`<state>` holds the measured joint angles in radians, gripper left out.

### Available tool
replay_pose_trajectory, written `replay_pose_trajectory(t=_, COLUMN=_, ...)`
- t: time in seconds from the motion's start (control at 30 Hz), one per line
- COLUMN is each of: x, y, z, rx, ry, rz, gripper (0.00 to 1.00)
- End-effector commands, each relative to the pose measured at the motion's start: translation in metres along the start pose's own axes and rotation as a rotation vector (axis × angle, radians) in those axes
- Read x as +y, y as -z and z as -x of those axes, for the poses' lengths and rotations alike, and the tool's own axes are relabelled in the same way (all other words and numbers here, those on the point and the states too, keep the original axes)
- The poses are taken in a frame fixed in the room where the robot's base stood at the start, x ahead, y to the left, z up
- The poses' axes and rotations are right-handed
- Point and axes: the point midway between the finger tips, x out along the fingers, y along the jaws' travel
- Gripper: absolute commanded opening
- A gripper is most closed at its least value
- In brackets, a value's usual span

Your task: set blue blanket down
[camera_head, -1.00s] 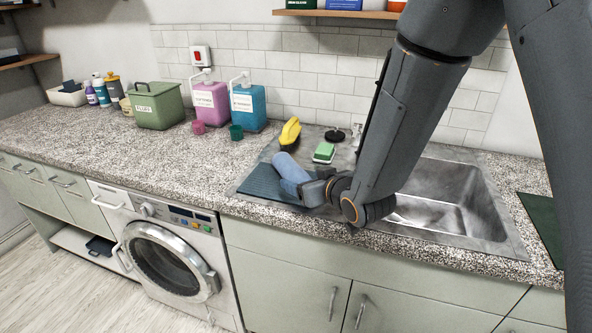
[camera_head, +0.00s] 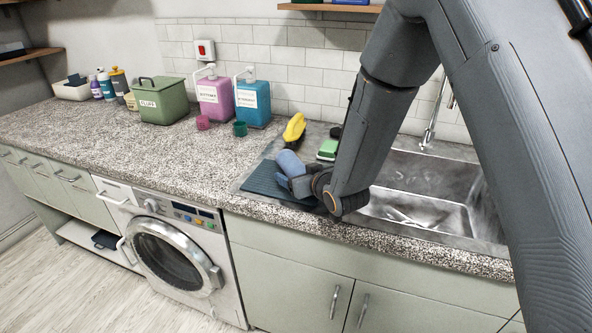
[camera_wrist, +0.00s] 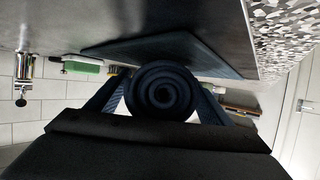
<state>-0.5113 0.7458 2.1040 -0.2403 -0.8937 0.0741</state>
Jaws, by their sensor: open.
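The blue blanket (camera_head: 288,163) is a rolled-up cylinder on the dark ribbed mat (camera_head: 262,182) left of the sink basin. My gripper (camera_head: 287,176) is at its near right end, with its jaws open around the roll. In the wrist view the blanket (camera_wrist: 163,90) shows its dark spiral end between the two fingers, and the mat (camera_wrist: 200,48) lies beside it. My fingers partly hide the lower side of the roll, so I cannot tell whether they touch it.
A yellow object (camera_head: 294,130) and a green sponge (camera_head: 327,148) stand behind the mat. The metal sink (camera_head: 425,205) is to the right. Pink (camera_head: 214,100) and blue (camera_head: 252,102) dispensers and a green box (camera_head: 160,103) stand at the back. The counter (camera_head: 130,145) at left is largely clear.

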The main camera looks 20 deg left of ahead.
Motion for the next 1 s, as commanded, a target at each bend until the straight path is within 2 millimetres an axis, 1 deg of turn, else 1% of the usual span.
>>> replay_pose_trajectory(t=0.13, x=-0.0001, y=-0.0002, z=-0.0067, rx=0.000, ry=0.000, rz=0.000, gripper=0.73)
replay_pose_trajectory(t=0.33, x=0.0002, y=-0.0004, z=-0.0069, rx=0.000, ry=0.000, rz=0.000, gripper=0.73)
replay_pose_trajectory(t=0.57, x=0.0003, y=-0.0005, z=-0.0067, rx=0.000, ry=0.000, rz=0.000, gripper=0.35)
replay_pose_trajectory(t=0.6, x=0.0003, y=-0.0005, z=-0.0067, rx=0.000, ry=0.000, rz=0.000, gripper=0.28)
replay_pose_trajectory(t=0.63, x=0.0003, y=-0.0002, z=-0.0067, rx=0.000, ry=0.000, rz=0.000, gripper=0.27)
replay_pose_trajectory(t=0.67, x=0.0003, y=-0.0003, z=-0.0067, rx=0.000, ry=0.000, rz=0.000, gripper=0.23)
replay_pose_trajectory(t=0.87, x=0.0003, y=0.0004, z=-0.0065, rx=0.000, ry=0.000, rz=0.000, gripper=0.23)
replay_pose_trajectory(t=1.0, x=0.0003, y=0.0050, z=-0.0048, rx=0.001, ry=0.000, rz=0.000, gripper=0.23)
